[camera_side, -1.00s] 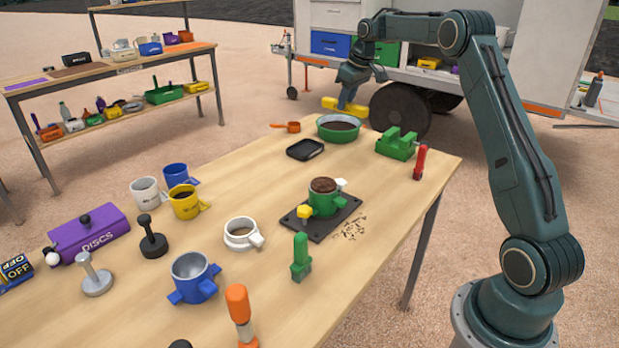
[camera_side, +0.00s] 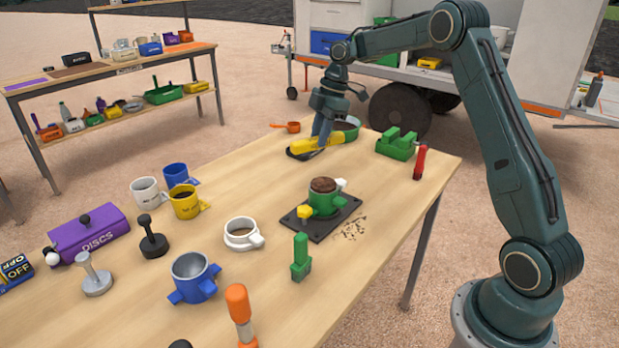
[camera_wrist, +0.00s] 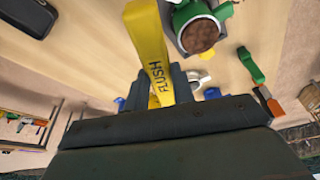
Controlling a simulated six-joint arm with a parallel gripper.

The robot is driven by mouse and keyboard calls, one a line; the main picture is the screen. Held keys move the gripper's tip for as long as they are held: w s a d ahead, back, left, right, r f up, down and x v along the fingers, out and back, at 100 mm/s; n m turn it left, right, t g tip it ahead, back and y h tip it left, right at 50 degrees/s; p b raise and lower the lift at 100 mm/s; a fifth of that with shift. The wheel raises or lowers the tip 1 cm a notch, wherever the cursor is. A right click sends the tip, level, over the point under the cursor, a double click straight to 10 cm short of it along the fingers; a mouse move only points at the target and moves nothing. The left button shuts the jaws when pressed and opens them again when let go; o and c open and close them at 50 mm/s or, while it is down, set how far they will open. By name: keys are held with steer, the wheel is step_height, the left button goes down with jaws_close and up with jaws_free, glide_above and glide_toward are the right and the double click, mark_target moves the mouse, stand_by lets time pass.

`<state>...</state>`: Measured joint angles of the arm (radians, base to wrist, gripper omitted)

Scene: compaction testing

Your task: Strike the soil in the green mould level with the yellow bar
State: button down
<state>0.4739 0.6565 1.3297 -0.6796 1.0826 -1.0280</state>
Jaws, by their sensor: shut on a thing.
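The green mould (camera_side: 324,203) stands upright on a dark base plate (camera_side: 318,232), with brown soil (camera_side: 323,185) heaped at its top. The mould also shows in the wrist view (camera_wrist: 182,14), with its soil (camera_wrist: 199,36) facing the camera. My gripper (camera_side: 319,140) is shut on the yellow bar (camera_side: 340,137) and holds it above the far part of the table, beyond the mould and apart from it. In the wrist view the bar (camera_wrist: 146,40), marked FLUSH, sticks out from my gripper (camera_wrist: 165,92) beside the mould.
A green block (camera_side: 397,144) and a red-handled tool (camera_side: 420,162) stand at the right edge. Soil crumbs (camera_side: 353,229) lie beside the plate.

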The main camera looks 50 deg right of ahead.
steer(key=a+n, duration=0.1)
steer(key=s+a+n+g, duration=0.1)
steer(key=a+n, duration=0.1)
steer(key=s+a+f+n, duration=0.1)
steer(key=a, duration=0.1)
steer(key=shift+n, duration=0.3)
steer(key=shift+f, duration=0.2)
steer(key=shift+f, duration=2)
steer(key=shift+f, duration=0.15)
steer(key=shift+f, duration=0.3)
steer(key=shift+s, duration=0.1)
steer(key=shift+s, duration=0.75)
